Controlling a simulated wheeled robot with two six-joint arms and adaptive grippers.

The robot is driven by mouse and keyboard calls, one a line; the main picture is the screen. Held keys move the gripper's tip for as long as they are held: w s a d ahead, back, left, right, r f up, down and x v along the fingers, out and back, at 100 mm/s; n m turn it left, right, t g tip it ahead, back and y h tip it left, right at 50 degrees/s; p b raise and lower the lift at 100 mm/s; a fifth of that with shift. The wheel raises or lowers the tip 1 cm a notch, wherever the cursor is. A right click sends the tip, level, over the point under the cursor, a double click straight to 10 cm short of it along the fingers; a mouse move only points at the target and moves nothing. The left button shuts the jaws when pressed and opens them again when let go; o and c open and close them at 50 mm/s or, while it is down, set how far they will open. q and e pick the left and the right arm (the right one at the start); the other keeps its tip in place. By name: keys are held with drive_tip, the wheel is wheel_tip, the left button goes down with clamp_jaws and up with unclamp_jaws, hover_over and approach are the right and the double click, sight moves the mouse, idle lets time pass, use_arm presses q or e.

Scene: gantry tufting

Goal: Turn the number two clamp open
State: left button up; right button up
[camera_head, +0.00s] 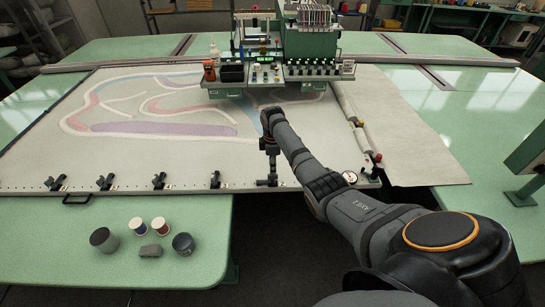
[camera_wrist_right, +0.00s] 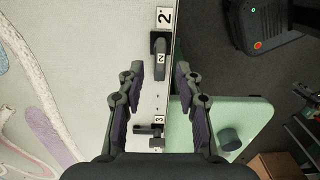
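The number two clamp (camera_wrist_right: 160,58) is a dark clamp with a white "2" label on its lever. My right gripper (camera_wrist_right: 159,70) is open. Its two fingers stand either side of the rail, with the clamp lever between and just beyond the tips, and a gap shows on both sides. In the head view the right gripper (camera_head: 270,165) points down at the front rail over a dark clamp (camera_head: 266,183). The number three clamp (camera_wrist_right: 150,130) shows lower in the wrist view. My left gripper is not in view.
More clamps (camera_head: 158,181) line the front rail to the left. Cups and spools (camera_head: 159,225) stand on the green front table (camera_head: 60,240). A green tufting machine (camera_head: 310,50) stands at the back.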

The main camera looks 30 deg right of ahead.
wheel_tip(320, 180, up, 7)
idle(0.6)
